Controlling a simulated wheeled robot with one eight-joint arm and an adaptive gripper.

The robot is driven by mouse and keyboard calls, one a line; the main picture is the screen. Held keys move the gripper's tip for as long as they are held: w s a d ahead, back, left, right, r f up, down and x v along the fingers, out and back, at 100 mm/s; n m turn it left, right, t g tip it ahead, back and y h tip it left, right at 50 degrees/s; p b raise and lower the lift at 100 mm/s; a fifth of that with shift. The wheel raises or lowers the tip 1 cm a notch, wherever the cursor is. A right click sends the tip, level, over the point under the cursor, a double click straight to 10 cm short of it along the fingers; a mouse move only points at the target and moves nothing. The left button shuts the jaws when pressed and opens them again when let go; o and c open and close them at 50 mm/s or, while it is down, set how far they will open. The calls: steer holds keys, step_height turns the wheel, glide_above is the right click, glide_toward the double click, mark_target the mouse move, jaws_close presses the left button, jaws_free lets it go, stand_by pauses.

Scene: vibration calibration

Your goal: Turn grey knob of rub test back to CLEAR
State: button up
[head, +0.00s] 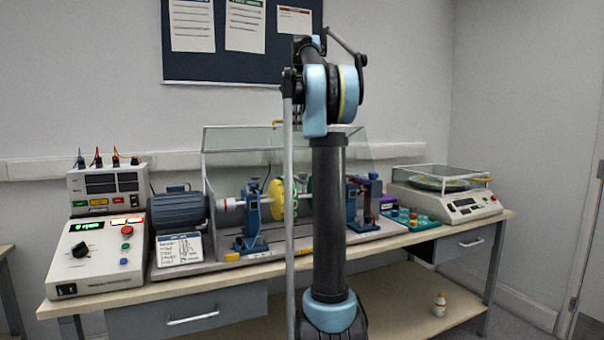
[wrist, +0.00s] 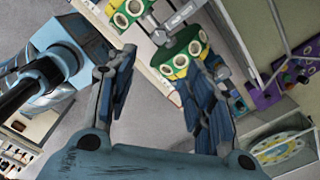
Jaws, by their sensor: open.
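I cannot make out the grey rub-test knob or a CLEAR mark in either view. The test rig on the bench has a motor (head: 180,210), a yellow disc (head: 277,199) and blue bearing stands (head: 251,218) under a raised clear cover (head: 225,140). My arm hides its middle. In the wrist view my gripper (wrist: 165,98) is open, its two dark blue fingers apart with nothing seen between them. A green part with yellow-rimmed holes (wrist: 181,62) shows beyond the fingers, nearer the right one. My gripper is not distinguishable in the head view.
A control box (head: 97,262) with a black knob stands at the bench's left, below a meter unit (head: 107,186). A teal tray (head: 408,219) and a covered balance (head: 445,203) stand on the right. A purple part (wrist: 266,96) and a metal rod frame show in the wrist view.

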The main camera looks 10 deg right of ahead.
step_height(320, 180, down, 17)
steer(key=shift+f, duration=0.2)
stand_by(0.6)
steer(key=c, duration=1.1)
